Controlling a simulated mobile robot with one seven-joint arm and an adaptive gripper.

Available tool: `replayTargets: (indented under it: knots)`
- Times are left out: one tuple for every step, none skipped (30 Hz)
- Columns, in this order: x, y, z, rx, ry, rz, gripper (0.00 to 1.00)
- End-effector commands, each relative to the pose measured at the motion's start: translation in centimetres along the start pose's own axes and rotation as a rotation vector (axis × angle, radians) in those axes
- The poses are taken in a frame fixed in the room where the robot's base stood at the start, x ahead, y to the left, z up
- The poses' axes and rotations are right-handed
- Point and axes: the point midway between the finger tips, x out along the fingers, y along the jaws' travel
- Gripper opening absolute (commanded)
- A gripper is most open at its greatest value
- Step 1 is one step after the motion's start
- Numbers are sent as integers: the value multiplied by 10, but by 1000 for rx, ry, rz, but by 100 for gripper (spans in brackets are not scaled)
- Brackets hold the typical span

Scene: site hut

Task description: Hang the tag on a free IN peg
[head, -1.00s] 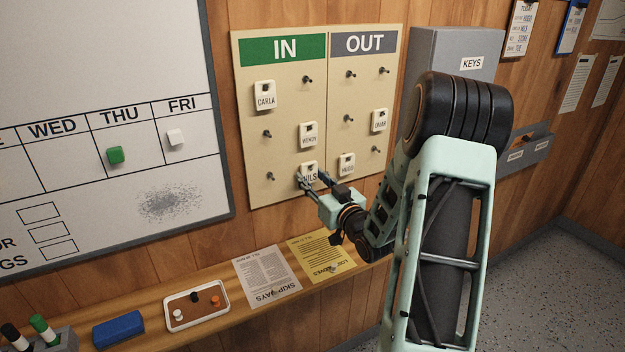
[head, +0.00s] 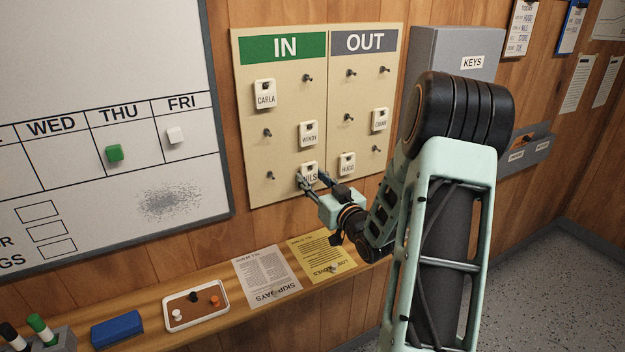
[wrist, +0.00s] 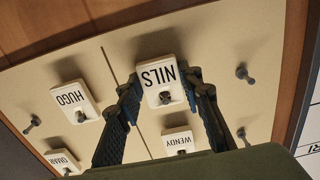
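The white NILS tag (head: 309,173) is at the lowest peg of the IN half's right column on the beige board (head: 252,190). In the wrist view the NILS tag (wrist: 158,75) appears upside down, with a peg end showing at its hole. My gripper (head: 313,179) is at this tag, one finger on each side. In the wrist view the fingers (wrist: 163,88) stand apart beside the tag's edges; they look open, with any contact hard to tell. Bare IN pegs include the top right peg (head: 308,78), the middle left peg (head: 267,133) and the lower left peg (head: 270,175).
CARLA (head: 265,95) and WENDY (head: 308,133) tags hang under IN. OMAR (head: 380,119) and HUGO (head: 347,163) tags hang under OUT. A grey key box (head: 450,50) stands right of the board. A wooden shelf (head: 215,275) with papers and a tray (head: 169,317) runs below.

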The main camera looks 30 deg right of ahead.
Motion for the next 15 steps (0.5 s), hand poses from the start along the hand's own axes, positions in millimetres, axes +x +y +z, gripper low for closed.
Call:
replayTargets:
  knots:
    - [0,0,0,0,0,0,38]
    - [0,0,0,0,0,0,41]
    - [0,0,0,0,0,0,46]
    - [0,0,0,0,0,0,49]
    - [0,0,0,0,0,0,52]
    - [0,0,0,0,0,0,54]
    - [0,0,0,0,0,0,54]
    - [0,0,0,0,0,0,54]
    - [0,0,0,0,0,0,54]
    - [0,0,0,0,0,0,54]
    - [0,0,0,0,0,0,54]
    - [0,0,0,0,0,0,54]
    - [0,0,0,0,0,0,54]
    - [-1,0,0,0,0,0,54]
    - [-2,0,0,0,-1,1,54]
